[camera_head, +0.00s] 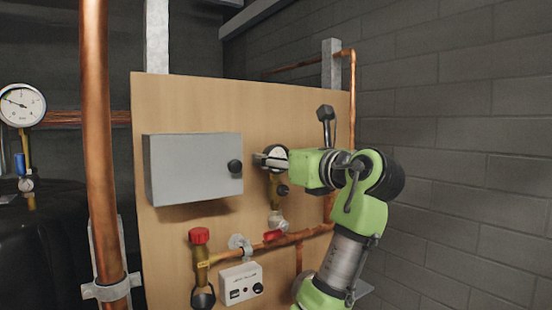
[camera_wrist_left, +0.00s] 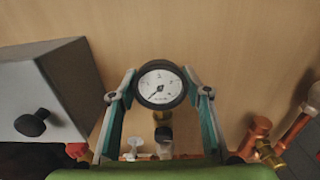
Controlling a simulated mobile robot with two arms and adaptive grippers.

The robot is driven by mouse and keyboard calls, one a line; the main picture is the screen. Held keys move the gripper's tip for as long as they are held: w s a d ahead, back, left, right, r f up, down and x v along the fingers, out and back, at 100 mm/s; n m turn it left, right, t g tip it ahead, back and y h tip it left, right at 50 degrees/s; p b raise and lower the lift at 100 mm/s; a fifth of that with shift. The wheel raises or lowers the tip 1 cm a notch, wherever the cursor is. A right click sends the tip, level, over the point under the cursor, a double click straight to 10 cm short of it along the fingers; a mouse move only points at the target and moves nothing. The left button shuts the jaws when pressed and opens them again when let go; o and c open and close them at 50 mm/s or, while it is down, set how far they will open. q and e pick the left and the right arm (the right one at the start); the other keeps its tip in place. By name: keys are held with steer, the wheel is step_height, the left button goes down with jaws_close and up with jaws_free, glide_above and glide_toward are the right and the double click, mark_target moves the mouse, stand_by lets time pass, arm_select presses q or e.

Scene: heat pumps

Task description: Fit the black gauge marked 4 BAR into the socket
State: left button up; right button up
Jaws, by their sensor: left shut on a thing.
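The black-rimmed gauge with a white dial (camera_wrist_left: 162,84) is between the fingertips of my left gripper (camera_wrist_left: 160,88), which is shut on its sides. In the head view the gauge (camera_head: 277,152) is partly covered by my left gripper (camera_head: 266,159), in front of the wooden board. Its marking is too small to read. A brass fitting (camera_head: 275,208) stands directly below the gauge, on the copper pipe. In the wrist view a dark part and brass (camera_wrist_left: 163,118) show under the dial. I cannot tell whether the stem is seated in the socket. My right gripper is not in view.
A grey box (camera_head: 190,168) with a black knob stands out left of the gripper. Below are a red-capped valve (camera_head: 200,236), a small white controller (camera_head: 241,284) and a copper pipe (camera_head: 300,237). A thick vertical copper pipe (camera_head: 97,150) and another gauge (camera_head: 21,105) are farther left.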

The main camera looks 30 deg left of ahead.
arm_select(q)
steer(key=shift+f, duration=0.1)
steer(key=o, duration=1.6)
steer(key=shift+d, duration=0.15)
steer(key=shift+v, duration=4.2)
